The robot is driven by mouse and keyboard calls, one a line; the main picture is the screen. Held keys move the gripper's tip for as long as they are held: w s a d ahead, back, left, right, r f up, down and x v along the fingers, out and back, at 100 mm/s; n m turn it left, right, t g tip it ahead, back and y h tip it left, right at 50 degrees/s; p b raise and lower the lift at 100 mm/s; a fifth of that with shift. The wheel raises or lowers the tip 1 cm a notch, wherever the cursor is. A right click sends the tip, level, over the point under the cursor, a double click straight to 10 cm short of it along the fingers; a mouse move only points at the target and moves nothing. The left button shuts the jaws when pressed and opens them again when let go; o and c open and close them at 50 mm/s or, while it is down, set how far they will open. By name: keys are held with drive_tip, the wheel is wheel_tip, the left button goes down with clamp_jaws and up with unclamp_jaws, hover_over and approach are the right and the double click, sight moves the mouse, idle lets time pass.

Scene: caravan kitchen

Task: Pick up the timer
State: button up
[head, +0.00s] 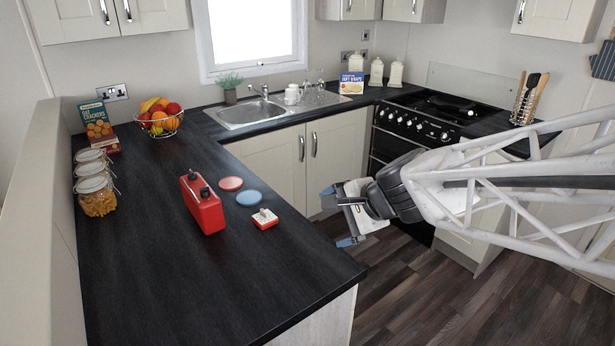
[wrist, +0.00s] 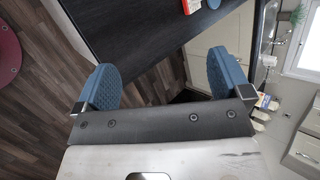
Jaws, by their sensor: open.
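A small red box with a white top, which looks like the timer (head: 265,219), lies on the dark worktop near its right edge. In the wrist view a red and white corner of it (wrist: 190,5) shows at the top edge, mostly out of frame. My gripper (head: 341,216) is to the right of it, beyond the worktop edge and over the floor side. The two blue fingertips are spread apart with nothing between them, and this also shows in the wrist view (wrist: 162,78).
A red canister (head: 205,210) stands left of the timer. Glass jars (head: 96,196) and a fruit bowl (head: 160,123) are farther left and back. The front worktop (head: 180,290) is clear.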

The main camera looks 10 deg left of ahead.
drive_tip(key=w+a+f+m+t+y, duration=0.2)
drive_tip(key=w+a+f+m, duration=0.4)
drive_tip(key=w+a+m, duration=0.35)
drive_tip(key=m+t, duration=0.3)
drive_tip(key=m, duration=0.4)
approach(267, 215)
drive_tip(key=x, duration=0.3)
drive_tip(key=shift+w+a+r, duration=0.1)
drive_tip(key=shift+w+a, duration=0.1)
drive_tip(key=shift+w, duration=0.1)
drive_tip(key=shift+w+a+f+m, duration=0.1)
drive_tip(key=shift+a+f+m, duration=0.05)
drive_tip(key=shift+f+m, duration=0.2)
drive_tip(key=shift+x, duration=1.25)
drive_tip(key=shift+w+h, duration=0.1)
drive_tip(key=shift+h, duration=0.2)
drive_tip(key=shift+x, duration=2.55)
drive_tip(key=shift+a, duration=0.1)
